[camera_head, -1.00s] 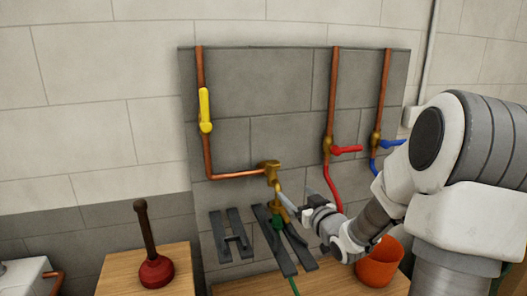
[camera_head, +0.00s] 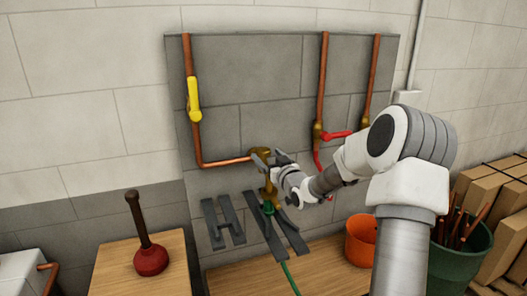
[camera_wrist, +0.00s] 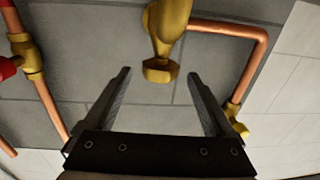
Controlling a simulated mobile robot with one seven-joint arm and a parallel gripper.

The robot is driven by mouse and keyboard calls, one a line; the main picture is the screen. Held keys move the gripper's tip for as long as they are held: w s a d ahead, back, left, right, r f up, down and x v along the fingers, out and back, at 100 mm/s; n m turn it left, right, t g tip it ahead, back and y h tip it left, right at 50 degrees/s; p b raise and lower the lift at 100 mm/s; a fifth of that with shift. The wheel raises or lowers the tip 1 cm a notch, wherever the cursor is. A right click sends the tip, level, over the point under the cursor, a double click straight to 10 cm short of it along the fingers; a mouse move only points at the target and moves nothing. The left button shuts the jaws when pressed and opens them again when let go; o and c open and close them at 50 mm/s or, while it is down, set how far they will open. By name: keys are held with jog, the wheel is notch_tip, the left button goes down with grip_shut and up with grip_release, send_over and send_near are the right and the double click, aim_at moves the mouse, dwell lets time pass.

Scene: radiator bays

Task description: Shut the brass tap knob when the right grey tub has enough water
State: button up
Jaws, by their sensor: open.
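The brass tap (camera_head: 268,194) hangs from a copper pipe on the grey wall panel, with a green hose fitting below it. In the wrist view its brass body (camera_wrist: 170,22) comes down from the top edge and ends in a faceted brass knob (camera_wrist: 160,71). My gripper (camera_head: 268,157) is at the tap, partly covering it in the head view. In the wrist view my gripper (camera_wrist: 159,76) is open, its two dark fingers either side of the knob, with a gap on both sides. No grey tub shows in either view, so its water level is hidden.
A yellow lever (camera_head: 194,99) and a red lever (camera_head: 336,135) sit on nearby copper pipes. Grey brackets (camera_head: 222,222) are below. A plunger (camera_head: 151,260) stands on a wooden top at left. An orange bucket (camera_head: 361,241) and green bin (camera_head: 463,262) stand at right.

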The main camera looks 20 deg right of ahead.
aim_at(267, 155)
jog(key=shift+w+a, duration=0.15)
jog(key=shift+w, duration=1.8)
jog(key=c, duration=1.4)
jog(key=shift+o, duration=0.2)
jog(key=shift+f, duration=0.1)
